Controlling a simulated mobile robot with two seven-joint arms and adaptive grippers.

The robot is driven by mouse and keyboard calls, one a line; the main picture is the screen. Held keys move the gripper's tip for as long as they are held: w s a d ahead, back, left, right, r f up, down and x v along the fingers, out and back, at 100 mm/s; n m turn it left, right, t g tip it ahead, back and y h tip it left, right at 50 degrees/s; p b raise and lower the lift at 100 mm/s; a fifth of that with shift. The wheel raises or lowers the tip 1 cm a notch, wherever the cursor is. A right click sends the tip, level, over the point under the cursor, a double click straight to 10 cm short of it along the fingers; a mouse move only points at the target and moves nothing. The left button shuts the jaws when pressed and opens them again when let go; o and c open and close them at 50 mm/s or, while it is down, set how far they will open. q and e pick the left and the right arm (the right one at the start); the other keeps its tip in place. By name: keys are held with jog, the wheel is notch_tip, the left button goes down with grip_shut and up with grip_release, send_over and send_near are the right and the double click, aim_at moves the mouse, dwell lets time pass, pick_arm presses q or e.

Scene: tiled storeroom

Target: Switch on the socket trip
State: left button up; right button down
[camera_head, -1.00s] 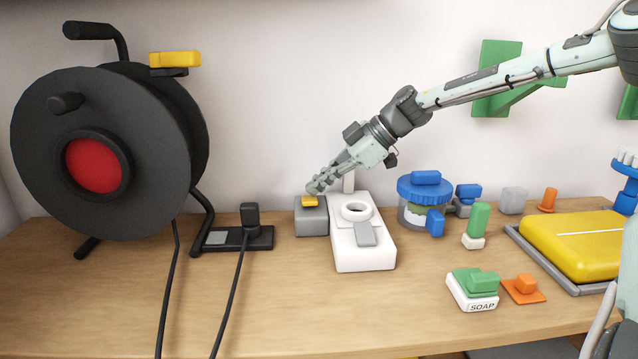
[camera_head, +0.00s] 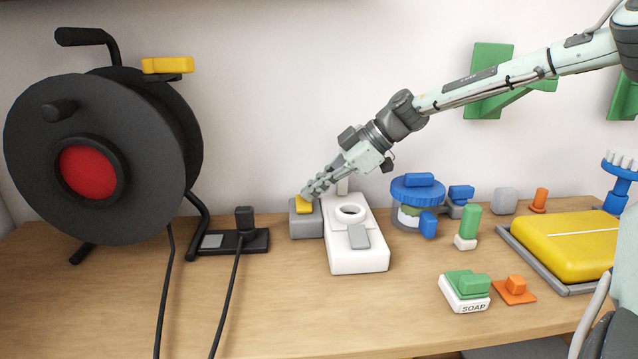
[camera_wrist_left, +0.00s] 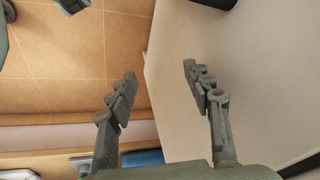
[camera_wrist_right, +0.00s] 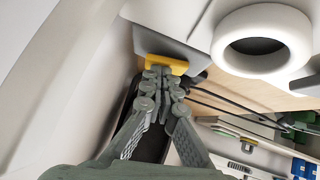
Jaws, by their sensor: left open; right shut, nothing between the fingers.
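My left gripper (camera_wrist_left: 160,80) is open and empty, away from the bench items, in the left wrist view only.
A white device (camera_head: 358,262) with a ring stands right beside the grey box. To the left are a black socket block (camera_head: 208,254) with a plug and cable, and a large black cable reel (camera_head: 30,150). A blue-lidded jar (camera_head: 417,190) stands right.

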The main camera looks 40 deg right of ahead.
jog(key=v, duration=1.2)
jog(key=shift+s+r, duration=0.1)
jog(key=shift+s, duration=0.05)
pick_arm(q)
jog(key=b+v, duration=0.3)
jog(key=shift+a, duration=0.25)
pick_arm(e)
jog(key=r, duration=0.1)
jog(key=w+a+r, duration=0.1)
jog(key=r, duration=0.1)
jog(key=shift+w+a, duration=0.1)
jog(key=shift+w, duration=0.1)
jog(key=shift+f, duration=0.1)
dwell(0.4)
